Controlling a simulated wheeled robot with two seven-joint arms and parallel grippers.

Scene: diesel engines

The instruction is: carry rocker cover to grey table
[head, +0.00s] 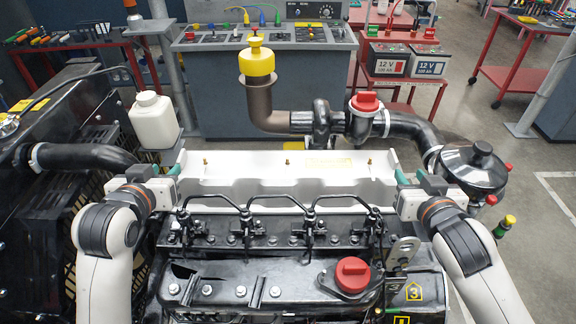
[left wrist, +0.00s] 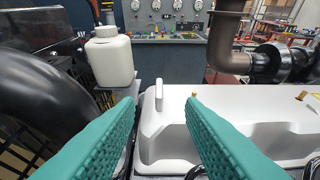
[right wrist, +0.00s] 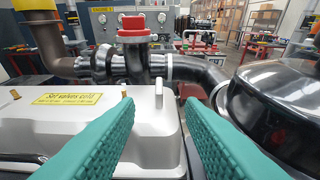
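The rocker cover (head: 285,185) is a long white cover lying across the top of the black engine. Its left end with an upright white tab shows in the left wrist view (left wrist: 205,135), and its right end with a similar tab shows in the right wrist view (right wrist: 100,130). My left gripper (head: 174,170) is open at the left end, with the tab seen between its green fingers. My right gripper (head: 402,177) is open at the right end, its tab likewise between the fingers. Neither gripper visibly squeezes a tab. A grey table (head: 270,92) with a control panel stands behind the engine.
A brown pipe with a yellow cap (head: 257,60) and a black pipe with a red cap (head: 366,103) rise behind the cover. A white bottle (head: 155,122) stands at left. A red cart (head: 400,82) holds batteries. Small items lie on the grey table.

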